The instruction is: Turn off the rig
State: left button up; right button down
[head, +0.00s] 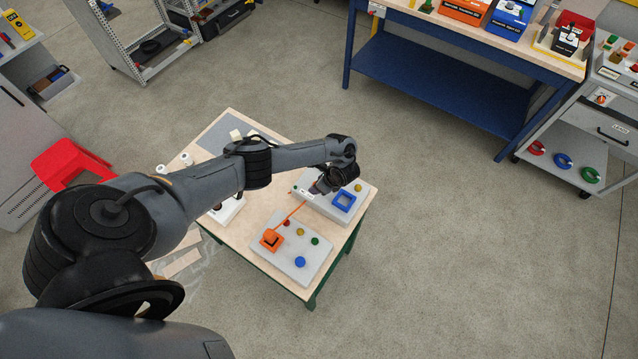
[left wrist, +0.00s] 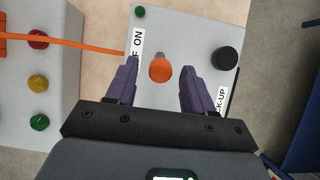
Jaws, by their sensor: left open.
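A grey panel (left wrist: 195,25) with an "ON" label (left wrist: 137,45) lies under my left gripper (left wrist: 158,75). The gripper is open, with one finger on either side of an orange-topped knob or lever (left wrist: 160,68) on the panel. I cannot tell whether the fingers touch it. A black knob (left wrist: 226,58) and a small green button (left wrist: 140,11) are on the same panel. My right gripper is not in view.
A second grey board (head: 285,260) has an orange block (head: 271,239) and several coloured knobs. An orange cord or strip (left wrist: 70,43) runs from it to the labelled panel. Both stand on a wooden table (head: 232,253). A blue workbench (head: 440,70) stands behind, with open floor between.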

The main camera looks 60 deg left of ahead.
pick_arm(q)
jog(key=shift+r, duration=0.1)
jog(key=p+v, duration=0.5)
jog(key=v, duration=0.5)
jog(key=shift+d+r, duration=0.2)
jog(key=shift+r, duration=0.05)
jog(key=shift+w, duration=0.1)
